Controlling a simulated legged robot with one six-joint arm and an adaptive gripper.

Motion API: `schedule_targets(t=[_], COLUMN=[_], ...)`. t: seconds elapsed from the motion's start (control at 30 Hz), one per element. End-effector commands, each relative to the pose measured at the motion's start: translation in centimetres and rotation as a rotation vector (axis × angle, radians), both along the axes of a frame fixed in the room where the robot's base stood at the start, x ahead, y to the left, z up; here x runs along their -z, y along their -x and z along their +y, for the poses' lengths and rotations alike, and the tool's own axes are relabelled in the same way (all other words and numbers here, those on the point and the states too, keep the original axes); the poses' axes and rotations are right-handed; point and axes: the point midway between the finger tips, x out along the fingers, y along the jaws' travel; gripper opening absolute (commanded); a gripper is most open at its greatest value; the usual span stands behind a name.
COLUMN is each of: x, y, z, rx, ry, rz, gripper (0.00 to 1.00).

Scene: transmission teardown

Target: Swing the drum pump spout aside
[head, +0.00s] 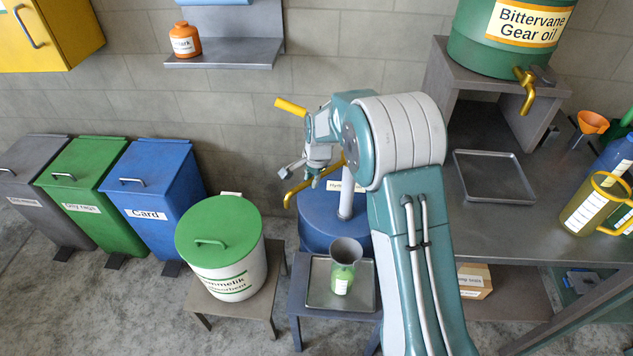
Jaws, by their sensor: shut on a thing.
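The blue drum (322,218) stands behind a small stand, partly hidden by my arm. A pale upright pump tube (346,203) rises from its top. The brass pump spout (297,189) points left and down, its end over the drum's left edge. A yellow handle (291,106) sticks out to the upper left. My gripper (316,178) is at the spout, shut on it near its upper part. The exact finger contact is small and partly hidden by the gripper body.
A tray (318,292) on a low stand holds a green container with a grey funnel (345,251). A white bin with a green lid (219,230) stands to the left. A workbench (460,222) with an oil barrel (485,45) and jugs is at right.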

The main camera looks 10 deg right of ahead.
Motion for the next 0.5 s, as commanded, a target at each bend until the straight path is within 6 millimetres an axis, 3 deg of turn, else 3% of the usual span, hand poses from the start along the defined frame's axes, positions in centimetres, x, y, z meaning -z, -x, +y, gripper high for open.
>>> schedule_targets(t=[0.47, 0.5], x=[0.30, 0.30], y=[-0.01, 0.00], z=[0.21, 0.20], rx=[0.017, 0.017], ry=[0.001, 0.001], rz=[0.009, 0.009], gripper=[0.00, 0.29])
